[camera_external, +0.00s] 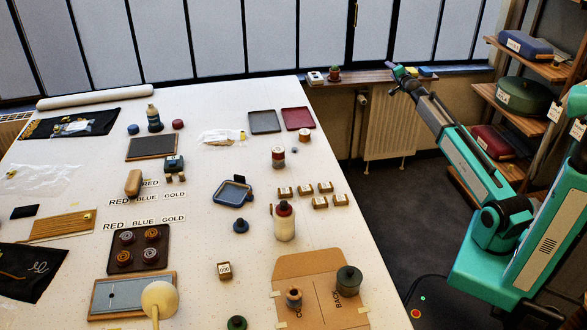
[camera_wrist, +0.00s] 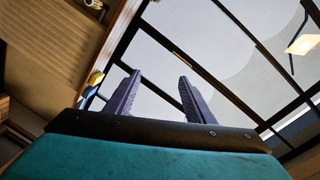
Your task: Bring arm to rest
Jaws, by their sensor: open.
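My gripper (camera_external: 398,70) is at the upper right of the external view, raised at the end of my teal arm. It is beyond the right edge of the white table (camera_external: 200,205), with the window ledge behind it. In the wrist view my gripper (camera_wrist: 158,95) shows two dark purple fingers standing well apart, with nothing between them. The wrist view looks up at the window panes. My gripper holds nothing and touches nothing that I can see.
The white table carries several small blocks (camera_external: 325,187), a white bottle (camera_external: 284,221), trays and a cardboard piece (camera_external: 310,262). A plant pot (camera_external: 334,74) stands on the ledge. Shelves with a green case (camera_external: 523,95) stand at right. Dark floor (camera_external: 380,200) lies clear between.

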